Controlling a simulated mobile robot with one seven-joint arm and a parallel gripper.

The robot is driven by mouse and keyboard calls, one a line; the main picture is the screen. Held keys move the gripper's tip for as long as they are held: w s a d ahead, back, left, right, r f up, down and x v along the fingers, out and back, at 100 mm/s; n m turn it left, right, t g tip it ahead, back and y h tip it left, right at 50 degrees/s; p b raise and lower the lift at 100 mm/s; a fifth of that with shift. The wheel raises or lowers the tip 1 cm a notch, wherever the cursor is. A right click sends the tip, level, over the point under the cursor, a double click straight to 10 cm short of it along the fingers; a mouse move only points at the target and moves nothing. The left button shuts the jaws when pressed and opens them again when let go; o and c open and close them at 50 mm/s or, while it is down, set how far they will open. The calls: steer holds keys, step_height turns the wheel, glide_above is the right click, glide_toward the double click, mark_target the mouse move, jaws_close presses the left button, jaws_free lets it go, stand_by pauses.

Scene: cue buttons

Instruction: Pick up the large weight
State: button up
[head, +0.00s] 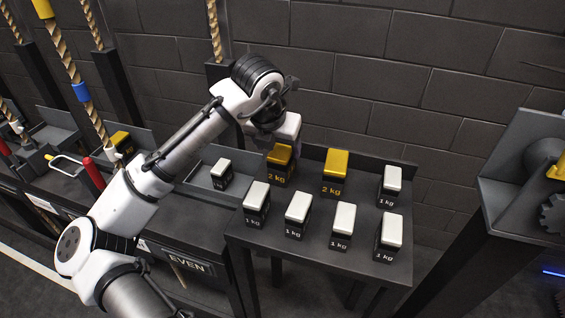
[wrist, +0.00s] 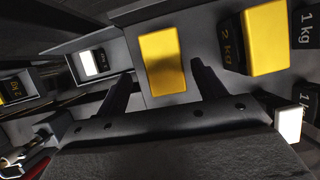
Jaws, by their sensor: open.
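Large weights are black blocks with yellow tops marked 2 kg. One large weight (head: 278,162) stands on the dark table just below my gripper (head: 270,138). In the wrist view its yellow top (wrist: 162,60) lies ahead of and between the two fingers of my gripper (wrist: 163,82), which are apart with nothing held. I cannot tell how far the fingertips are above it. A second large weight (head: 335,175) stands to its right and also shows in the wrist view (wrist: 255,40). A third (head: 120,142) sits on the left bench.
Several white-topped 1 kg weights (head: 298,208) stand on the table (head: 285,254), mostly in front. One 1 kg weight (head: 221,174) sits in a tray on the bench, near an EVEN label (head: 187,262). A brick wall (head: 400,75) rises behind.

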mark_target(282, 149)
steer(key=shift+d+p+x, duration=0.15)
steer(key=shift+p+x, duration=0.05)
steer(key=shift+x, duration=1.2)
steer(key=shift+d+p+x, duration=0.15)
steer(key=shift+x, duration=1.25)
steer(key=shift+r, duration=0.1)
steer(key=shift+c, duration=0.3)
jaws_close()
steer(key=shift+w+r, duration=0.15)
steer(key=shift+r, duration=0.05)
